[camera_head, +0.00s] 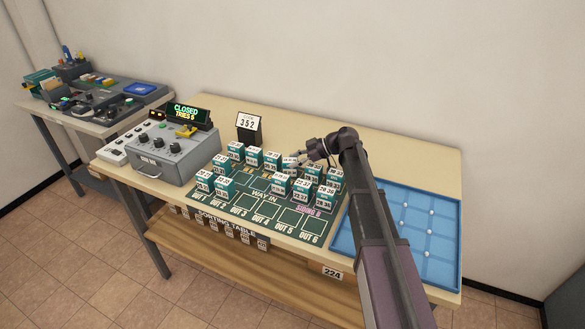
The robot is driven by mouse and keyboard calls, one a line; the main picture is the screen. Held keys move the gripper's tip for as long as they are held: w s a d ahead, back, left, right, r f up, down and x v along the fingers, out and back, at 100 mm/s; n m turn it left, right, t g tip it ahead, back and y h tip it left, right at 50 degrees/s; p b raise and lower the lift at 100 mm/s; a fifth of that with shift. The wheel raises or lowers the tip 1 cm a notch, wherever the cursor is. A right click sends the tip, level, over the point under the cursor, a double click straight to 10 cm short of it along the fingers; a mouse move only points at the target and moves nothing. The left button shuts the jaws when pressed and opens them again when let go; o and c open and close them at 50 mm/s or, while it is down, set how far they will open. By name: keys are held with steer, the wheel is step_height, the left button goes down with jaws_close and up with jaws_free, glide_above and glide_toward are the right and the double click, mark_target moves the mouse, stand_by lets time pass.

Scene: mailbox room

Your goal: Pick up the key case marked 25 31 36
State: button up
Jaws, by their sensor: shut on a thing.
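Several small white-and-teal key cases stand on the green sorting mat (243,203) in the head view. Their printed numbers are too small to read surely, so I cannot tell which one is marked 25 31 36. My gripper (294,160) is over the back middle of the group, reached in from the right. It is shut on a key case (288,164), whose label is partly hidden by the fingers. I cannot tell whether this case is lifted off the mat. Other cases stand close beside it, such as one at the front (280,185) and one at right (314,171).
A grey box with knobs (168,152) stands at left under a display (187,113) reading CLOSED, TRIES 5. A sign (249,125) reads 352. A blue tray (446,262) with small white balls lies at right, partly behind my arm.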

mark_target(295, 160)
steer(key=shift+r, duration=0.15)
stand_by(0.3)
step_height(295, 160, up, 10)
steer(key=p, duration=1)
steer(key=shift+f, duration=0.2)
